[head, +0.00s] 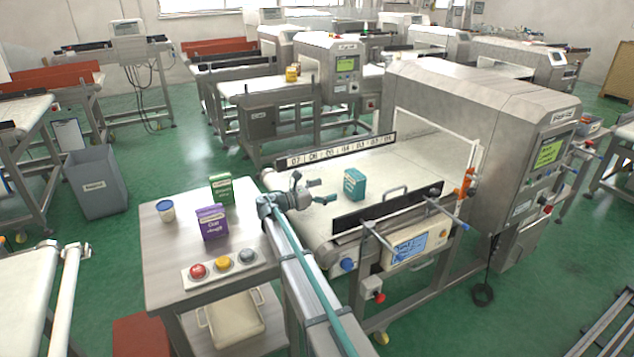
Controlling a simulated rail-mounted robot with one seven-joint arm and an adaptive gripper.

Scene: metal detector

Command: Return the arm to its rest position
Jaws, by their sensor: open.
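My arm (302,275) reaches from the bottom of the picture up between the side table and the conveyor. My gripper (322,191) is open and empty, with its fingers pointing right over the near end of the conveyor belt (395,170). A teal box (354,184) stands upright on the belt to the right of my fingertips, with a visible gap between them. The metal detector (480,95) stands over the belt, with a lit green screen (548,152).
The side table (165,265) holds a purple box (212,223), a green box (221,188), a lidded cup (165,211) and a button panel with a red button (198,271). A black side rail (385,207) edges the belt. A grey bin (95,185) stands left.

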